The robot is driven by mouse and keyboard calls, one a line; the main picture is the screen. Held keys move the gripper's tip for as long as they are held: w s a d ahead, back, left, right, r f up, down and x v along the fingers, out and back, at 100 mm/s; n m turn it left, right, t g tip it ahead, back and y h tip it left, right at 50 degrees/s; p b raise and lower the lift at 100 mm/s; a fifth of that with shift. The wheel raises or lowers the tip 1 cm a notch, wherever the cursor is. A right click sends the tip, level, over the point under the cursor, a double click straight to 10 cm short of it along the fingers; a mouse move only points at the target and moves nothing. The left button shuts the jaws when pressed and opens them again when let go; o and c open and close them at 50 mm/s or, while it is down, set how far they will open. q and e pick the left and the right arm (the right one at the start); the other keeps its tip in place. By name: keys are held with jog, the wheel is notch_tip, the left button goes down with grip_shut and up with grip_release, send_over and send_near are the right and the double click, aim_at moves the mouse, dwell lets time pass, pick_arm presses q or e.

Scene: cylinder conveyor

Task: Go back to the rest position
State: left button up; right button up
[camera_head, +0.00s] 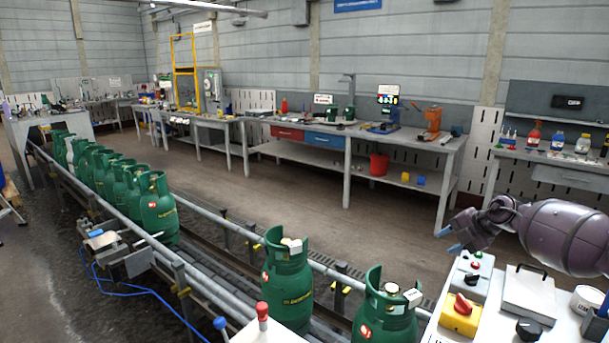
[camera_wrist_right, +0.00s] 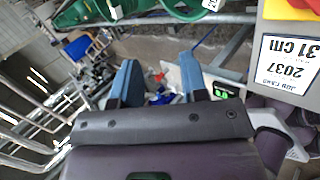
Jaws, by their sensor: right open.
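My right gripper (camera_head: 447,240) reaches in from the right edge in the head view, above the control panel's far edge. Its two blue fingers are apart with nothing between them; they also show in the right wrist view (camera_wrist_right: 158,80). My left gripper is in neither view. Green gas cylinders stand upright on the conveyor (camera_head: 215,262). One cylinder (camera_head: 287,285) is at the front middle and another (camera_head: 385,310) is just right of it, cut by the bottom edge. My right gripper is apart from both.
A control panel (camera_head: 483,325) with a yellow and red switch (camera_head: 461,312) lies below my right arm. Several more cylinders (camera_head: 158,210) queue at the left. Workbenches (camera_head: 330,133) line the back wall, with open floor before them. A red-topped lever (camera_head: 263,312) stands at the front.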

jog(key=a+t+y, duration=0.4)
jog(key=a+y, duration=0.1)
jog(key=a, duration=1.1)
jog(key=s+a+f+m+t, duration=0.2)
jog(key=s+a+m+t, duration=0.2)
jog(key=s+a+m, duration=0.15)
jog(key=s+d+f+m+g+h, duration=0.1)
jog(key=s+f+m, duration=0.5)
jog(key=s, duration=0.6)
jog(key=s+d+f+m+g+h, duration=0.1)
jog(key=s+d+f+m+h, duration=0.3)
jog(key=s+f, duration=0.6)
jog(key=s+d+f+m+g+h, duration=0.1)
jog(key=s+f+m+h, duration=0.4)
jog(key=s, duration=1)
notch_tip(320, 180, down, 3)
jog(key=d+m, duration=0.1)
jog(key=m, duration=0.3)
jog(key=shift+s+d+f, duration=0.15)
jog(key=shift+s+d, duration=0.2)
